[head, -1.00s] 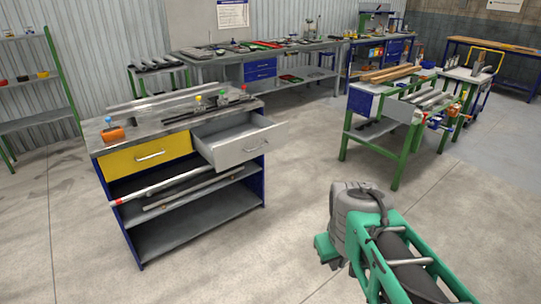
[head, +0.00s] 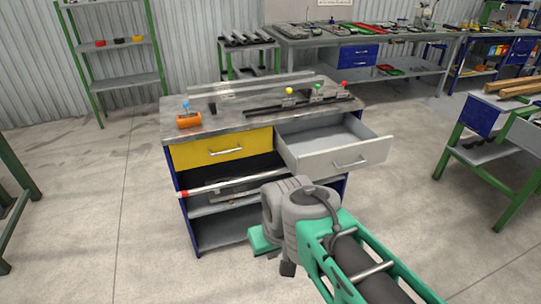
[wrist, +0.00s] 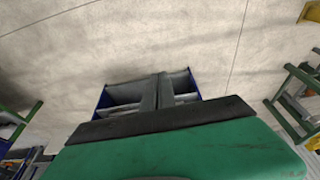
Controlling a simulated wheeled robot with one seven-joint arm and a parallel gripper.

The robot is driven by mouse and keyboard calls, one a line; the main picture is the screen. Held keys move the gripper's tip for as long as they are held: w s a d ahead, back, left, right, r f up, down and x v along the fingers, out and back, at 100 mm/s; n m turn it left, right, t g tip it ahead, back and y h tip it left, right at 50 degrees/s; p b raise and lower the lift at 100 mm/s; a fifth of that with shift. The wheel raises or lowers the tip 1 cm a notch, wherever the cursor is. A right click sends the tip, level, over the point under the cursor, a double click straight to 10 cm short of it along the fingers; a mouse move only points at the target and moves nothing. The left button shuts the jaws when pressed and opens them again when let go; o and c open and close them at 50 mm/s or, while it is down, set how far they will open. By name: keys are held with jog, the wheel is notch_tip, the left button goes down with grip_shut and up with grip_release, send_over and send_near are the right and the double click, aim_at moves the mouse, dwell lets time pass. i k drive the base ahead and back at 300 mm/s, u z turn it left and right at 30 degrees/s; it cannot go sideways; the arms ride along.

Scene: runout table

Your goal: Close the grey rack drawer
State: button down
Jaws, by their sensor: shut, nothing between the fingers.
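The grey drawer (head: 345,158) is pulled out on the right side of the workbench rack in the head view. Its inside looks empty and its front has a bar handle (head: 350,163). The closed yellow drawer (head: 222,149) is beside it on the left. My arm reaches in from the lower right, in front of the rack and below the grey drawer, not visibly touching it. My gripper (wrist: 157,78) shows in the wrist view as two dark fingers shut together, with nothing between them. Parts of the rack (wrist: 122,95) show behind the fingers; I cannot make out the drawer there.
A red-and-white bar (head: 215,187) lies on the shelf below. A green-legged table (head: 487,150) stands at the right.

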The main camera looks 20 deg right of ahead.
aim_at(326, 147)
jog(key=i, duration=1.2)
jog(key=z, duration=0.2)
